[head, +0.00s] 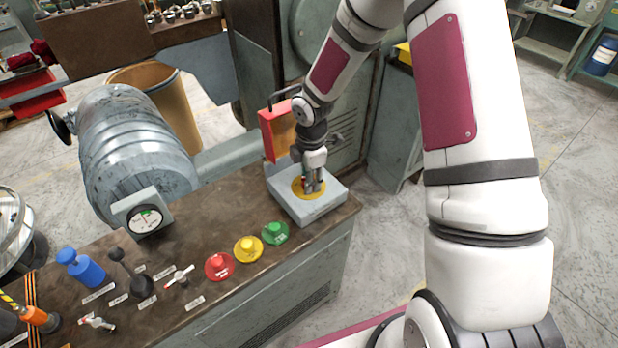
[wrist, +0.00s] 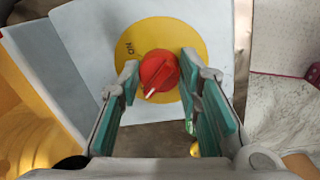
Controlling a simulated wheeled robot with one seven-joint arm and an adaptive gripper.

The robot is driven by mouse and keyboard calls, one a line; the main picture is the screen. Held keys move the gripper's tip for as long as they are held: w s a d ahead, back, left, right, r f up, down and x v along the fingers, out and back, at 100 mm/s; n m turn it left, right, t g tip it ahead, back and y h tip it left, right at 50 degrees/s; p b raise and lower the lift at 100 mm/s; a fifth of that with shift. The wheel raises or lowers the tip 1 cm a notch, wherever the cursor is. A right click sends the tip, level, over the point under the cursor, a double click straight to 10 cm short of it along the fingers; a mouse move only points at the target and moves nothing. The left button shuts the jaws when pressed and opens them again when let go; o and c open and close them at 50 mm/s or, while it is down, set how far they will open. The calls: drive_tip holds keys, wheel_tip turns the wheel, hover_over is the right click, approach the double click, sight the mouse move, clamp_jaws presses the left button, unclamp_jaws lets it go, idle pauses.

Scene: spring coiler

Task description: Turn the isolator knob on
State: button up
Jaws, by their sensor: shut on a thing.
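The isolator knob (wrist: 158,70) is a red round knob with a white pointer mark, at the centre of a yellow disc (wrist: 187,36). In the wrist view the pointer aims down and slightly left. Dark lettering that seems to read ON sits on the disc at upper left, away from the pointer. The disc is on a pale grey box (head: 312,213) at the bench's far right end. My gripper (head: 313,187) points down at the disc, its teal-padded fingers shut on the knob from both sides. In the head view the gripper mostly hides the knob.
Red (head: 219,266), yellow (head: 248,249) and green (head: 275,233) buttons line the bench left of the box. A dial gauge (head: 147,219) and a blue-handled control (head: 80,267) are farther left.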

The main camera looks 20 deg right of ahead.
drive_tip(key=m, duration=0.4)
drive_tip(key=shift+a+m+b, duration=0.1)
drive_tip(key=shift+m+b, duration=0.2)
drive_tip(key=shift+b, duration=0.05)
drive_tip(key=m, duration=0.4)
drive_tip(key=shift+h+b, duration=0.3)
drive_tip(key=shift+b, duration=0.1)
drive_tip(key=m, duration=0.5)
drive_tip(key=shift+a+b, duration=0.1)
drive_tip(key=shift+b, duration=0.25)
drive_tip(key=shift+m+g, duration=0.4)
drive_tip(key=shift+m, duration=1.4)
drive_tip(key=o, duration=1.1)
drive_tip(key=shift+o, duration=0.2)
drive_tip(key=shift+w, duration=0.1)
